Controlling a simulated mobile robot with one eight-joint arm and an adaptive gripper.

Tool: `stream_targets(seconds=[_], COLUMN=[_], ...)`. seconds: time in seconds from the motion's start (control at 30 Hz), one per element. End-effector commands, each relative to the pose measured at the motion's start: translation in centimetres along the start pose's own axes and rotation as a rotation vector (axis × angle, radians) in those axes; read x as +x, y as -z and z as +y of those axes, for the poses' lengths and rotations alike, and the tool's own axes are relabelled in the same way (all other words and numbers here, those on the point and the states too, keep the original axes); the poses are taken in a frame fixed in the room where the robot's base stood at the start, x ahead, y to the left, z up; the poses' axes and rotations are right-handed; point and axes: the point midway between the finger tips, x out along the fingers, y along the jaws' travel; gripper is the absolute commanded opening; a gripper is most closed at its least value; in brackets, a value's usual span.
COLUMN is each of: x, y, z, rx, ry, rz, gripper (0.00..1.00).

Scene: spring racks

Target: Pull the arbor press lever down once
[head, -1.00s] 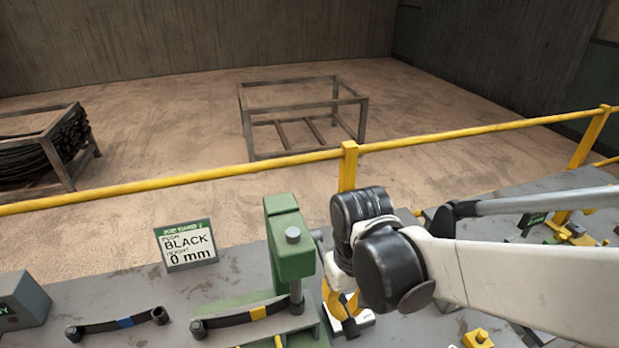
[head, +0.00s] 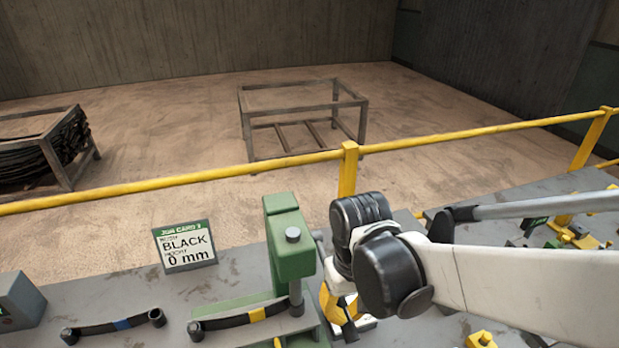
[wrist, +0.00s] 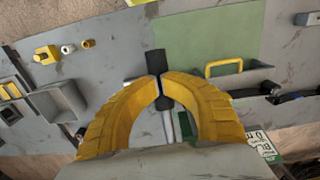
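The green arbor press (head: 287,235) stands on the bench left of my arm in the head view. Its grey lever (head: 318,236) runs right from the press and passes behind my wrist. In the wrist view the lever's black handle (wrist: 166,122) runs between my gripper's curved yellow fingers and shows beyond their tips. My gripper (wrist: 160,80) has its fingertips close together at the handle and looks shut on it. In the head view my gripper (head: 342,312) points down beside the press; its contact with the lever is hidden there.
A black leaf spring with a yellow band (head: 257,314) lies at the press's foot; one with a blue band (head: 122,324) lies left of it. A job card (head: 185,246) reads BLACK, 0 mm. A yellow rail (head: 240,169) runs behind the bench.

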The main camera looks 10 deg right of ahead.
Motion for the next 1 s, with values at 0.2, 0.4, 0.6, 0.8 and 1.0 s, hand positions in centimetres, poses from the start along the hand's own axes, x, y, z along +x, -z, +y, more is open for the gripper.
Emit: stream_targets(seconds=[0.2, 0.4, 0.6, 0.8, 1.0], x=[0.7, 0.9, 1.2, 1.7, 2.2], y=[-0.1, -0.1, -0.1, -0.1, -0.1], z=[0.0, 0.0, 0.0, 0.0, 0.0], rx=[0.000, 0.000, 0.000, 0.000, 0.000], ry=[0.000, 0.000, 0.000, 0.000, 0.000], rz=[0.000, 0.000, 0.000, 0.000, 0.000], gripper=[0.00, 0.00, 0.00, 0.00, 0.00])
